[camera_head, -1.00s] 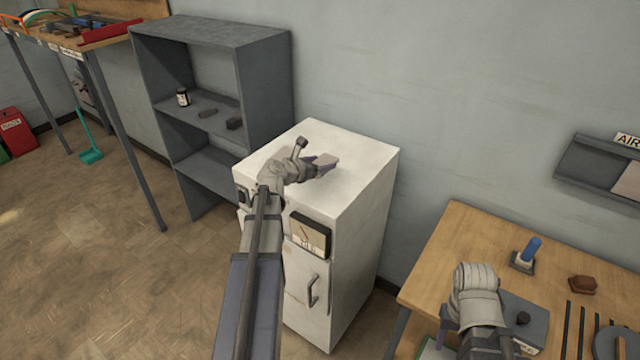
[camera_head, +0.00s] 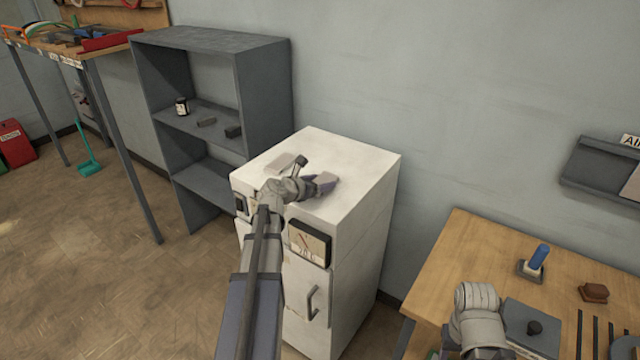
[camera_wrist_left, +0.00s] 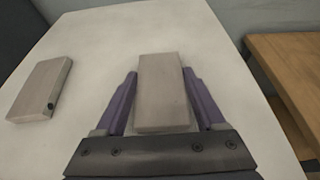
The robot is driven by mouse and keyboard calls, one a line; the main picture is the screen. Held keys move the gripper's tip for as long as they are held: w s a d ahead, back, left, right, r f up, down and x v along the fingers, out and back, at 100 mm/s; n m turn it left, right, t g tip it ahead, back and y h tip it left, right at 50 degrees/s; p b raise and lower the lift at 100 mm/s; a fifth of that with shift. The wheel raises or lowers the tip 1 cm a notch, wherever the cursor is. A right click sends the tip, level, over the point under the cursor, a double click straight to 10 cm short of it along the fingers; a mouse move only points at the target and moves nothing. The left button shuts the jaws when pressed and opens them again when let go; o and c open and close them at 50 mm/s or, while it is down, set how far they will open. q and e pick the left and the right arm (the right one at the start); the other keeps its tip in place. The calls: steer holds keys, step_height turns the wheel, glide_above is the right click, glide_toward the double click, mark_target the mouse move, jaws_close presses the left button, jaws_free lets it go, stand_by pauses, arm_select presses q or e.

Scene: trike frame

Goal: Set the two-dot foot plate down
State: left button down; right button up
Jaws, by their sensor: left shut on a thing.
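My left gripper (camera_head: 322,184) is over the top of the white cabinet (camera_head: 345,155). It is shut on a pale grey foot plate (camera_head: 328,179), which also shows between the purple fingers in the left wrist view (camera_wrist_left: 162,95). No dots show on its visible faces. I cannot tell whether it touches the cabinet top. A second pale plate (camera_head: 284,163) lies flat on the cabinet top, to the left in the left wrist view (camera_wrist_left: 40,90), with one dark dot on its near end. My right arm is over the wooden bench; its fingers cannot be made out.
Grey shelves (camera_head: 212,40) stand left of the cabinet. The wooden bench (camera_head: 450,255) at right holds a blue-handled tool (camera_head: 538,258), a brown piece (camera_head: 593,292) and a grey box with a black knob (camera_head: 535,340). The back of the cabinet top is clear.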

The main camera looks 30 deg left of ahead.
arm_select(q)
jaws_free()
steer(key=shift+f, duration=0.15)
steer(key=shift+s+r+p, duration=0.1)
steer(key=shift+r+p, duration=0.2)
steer(key=shift+r, duration=0.05)
steer(key=p+v, duration=0.4)
steer(key=v, duration=0.7)
steer(key=shift+s, duration=0.35)
